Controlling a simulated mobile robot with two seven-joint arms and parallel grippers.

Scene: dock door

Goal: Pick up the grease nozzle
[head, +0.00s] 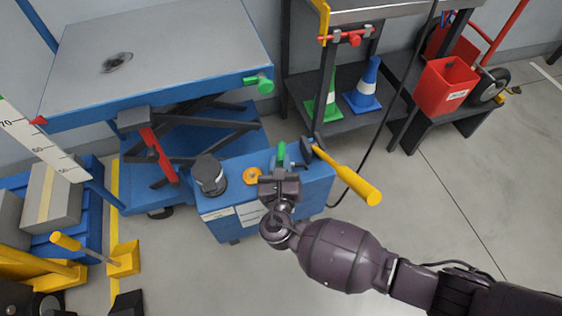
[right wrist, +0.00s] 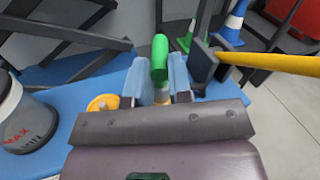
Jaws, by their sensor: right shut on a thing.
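My right gripper (head: 280,170) is over the top of the blue box-like unit at the foot of the lift table. In the right wrist view, its two light blue fingers (right wrist: 163,84) are closed around a small piece with a green rounded end and a pale lower part. This green-ended piece (right wrist: 160,57) appears to be the grease nozzle; its green end also shows in the head view (head: 281,152). Its lower end is hidden behind the gripper, so I cannot tell whether it touches the blue unit. My left gripper is not in view.
The blue unit carries a dark-topped reservoir (head: 209,177), an orange round part (head: 251,176) and a yellow-handled lever (head: 346,174) close by on the right. The lift table (head: 160,60) stands behind. Cones and a red bin (head: 446,86) are at the back right. Floor at right is clear.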

